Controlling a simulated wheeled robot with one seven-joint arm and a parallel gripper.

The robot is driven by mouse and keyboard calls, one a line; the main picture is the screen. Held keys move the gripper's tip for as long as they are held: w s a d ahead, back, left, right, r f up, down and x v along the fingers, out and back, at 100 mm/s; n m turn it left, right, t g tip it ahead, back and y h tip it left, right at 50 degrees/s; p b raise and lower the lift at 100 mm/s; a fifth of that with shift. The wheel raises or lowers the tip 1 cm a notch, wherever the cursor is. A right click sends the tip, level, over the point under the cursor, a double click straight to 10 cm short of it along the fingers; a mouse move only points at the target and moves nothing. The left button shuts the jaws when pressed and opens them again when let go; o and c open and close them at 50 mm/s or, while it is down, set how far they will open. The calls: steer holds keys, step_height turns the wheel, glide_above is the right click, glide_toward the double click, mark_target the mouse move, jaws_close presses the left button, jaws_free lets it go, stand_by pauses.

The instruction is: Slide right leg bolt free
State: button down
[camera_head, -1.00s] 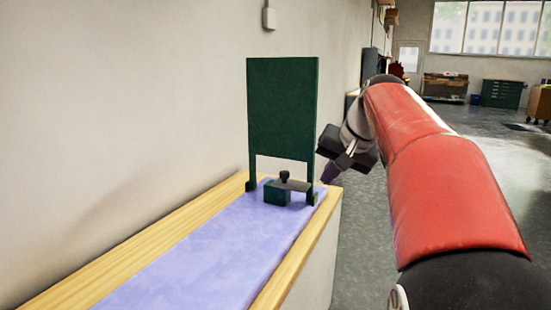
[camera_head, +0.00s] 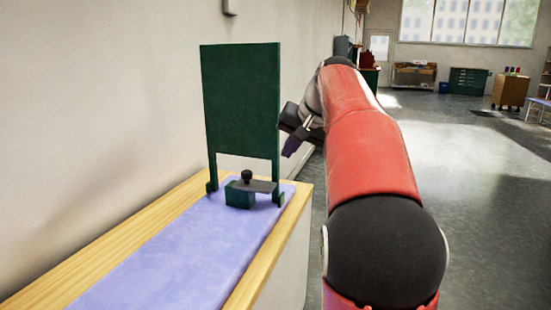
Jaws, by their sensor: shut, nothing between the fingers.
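A dark green panel (camera_head: 241,100) stands upright on two legs on the bench. Near the right leg (camera_head: 279,197), a small green block (camera_head: 240,196) sits on the lilac mat. A flat grey bolt or bar (camera_head: 262,186) lies across the block's top and reaches toward the right leg, with a black knob (camera_head: 246,176) at its left end. Whether the bar enters the leg cannot be told. My gripper (camera_head: 290,149) has dark purple fingertips and is shut and empty. It is to the right of the panel's lower part, above the bolt's height and apart from it.
The lilac mat (camera_head: 160,265) runs along the wooden bench top (camera_head: 95,248), which meets the wall (camera_head: 90,110) at left. Open grey floor (camera_head: 480,220) lies to the right. A cart (camera_head: 510,92) and green cabinet (camera_head: 468,81) stand far back.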

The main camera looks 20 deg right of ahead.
mark_target(246, 172)
steer(key=x, duration=0.3)
steer(key=a+x, duration=0.1)
steer(key=x, duration=0.3)
steer(key=a+b+x, duration=0.1)
steer(key=x, duration=0.2)
steer(key=shift+w+r, duration=0.3)
steer(key=shift+w, duration=0.1)
steer(key=shift+w+a, duration=0.45)
steer(key=shift+a, duration=0.15)
steer(key=shift+w+a+r+p, duration=0.1)
steer(key=shift+w+a+p, duration=0.15)
steer(key=shift+p, duration=0.05)
steer(key=shift+w+a+p, duration=0.8)
steer(key=shift+w+a, duration=0.4)
